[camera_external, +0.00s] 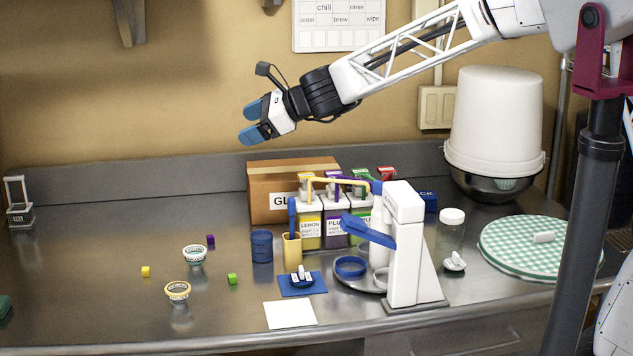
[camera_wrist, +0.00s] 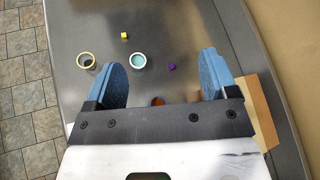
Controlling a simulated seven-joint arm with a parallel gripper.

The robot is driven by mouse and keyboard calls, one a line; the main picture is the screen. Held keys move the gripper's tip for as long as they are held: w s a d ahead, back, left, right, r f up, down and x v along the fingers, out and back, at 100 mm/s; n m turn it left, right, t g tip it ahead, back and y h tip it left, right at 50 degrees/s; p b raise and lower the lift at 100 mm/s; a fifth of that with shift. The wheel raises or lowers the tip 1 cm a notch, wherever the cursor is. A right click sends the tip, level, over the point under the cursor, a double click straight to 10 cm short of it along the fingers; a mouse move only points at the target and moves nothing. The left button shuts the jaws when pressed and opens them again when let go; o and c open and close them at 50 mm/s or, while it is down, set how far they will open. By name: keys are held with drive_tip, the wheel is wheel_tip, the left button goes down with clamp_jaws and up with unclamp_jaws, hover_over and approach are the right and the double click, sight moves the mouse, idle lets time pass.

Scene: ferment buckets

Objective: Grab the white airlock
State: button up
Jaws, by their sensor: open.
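My gripper (camera_external: 250,120) is open and empty, high above the left part of the steel counter. Its two blue fingers also show wide apart in the wrist view (camera_wrist: 163,78). A small white piece (camera_external: 455,262) lies on the counter by the clear jar. Another small white piece stands in a dark blue base (camera_external: 302,279) on a blue mat (camera_external: 288,290). I cannot tell for certain which of these is the white airlock. Both are far below and to the right of my gripper, and I cannot make out either in the wrist view.
A white dispenser with a blue lever (camera_external: 404,245) stands between the two white pieces. A cardboard box (camera_external: 268,190) and labelled bottles (camera_external: 310,232) stand behind. Cups (camera_external: 194,255) and small cubes (camera_external: 146,271) sit at left. A white bucket (camera_external: 497,120) and checked round cover (camera_external: 510,250) are at right.

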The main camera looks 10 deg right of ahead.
drive_tip(key=w+a+f+m, duration=0.1)
drive_tip(key=a+f+m, duration=0.35)
drive_tip(key=a, duration=0.65)
approach(192, 254)
drive_tip(key=shift+t+y, duration=0.3)
drive_tip(key=a, duration=0.2)
drive_tip(key=a+f, duration=0.1)
drive_tip(key=a, duration=0.1)
drive_tip(key=shift+f, duration=0.2)
drive_tip(key=shift+x, duration=2.4)
drive_tip(key=c, duration=1)
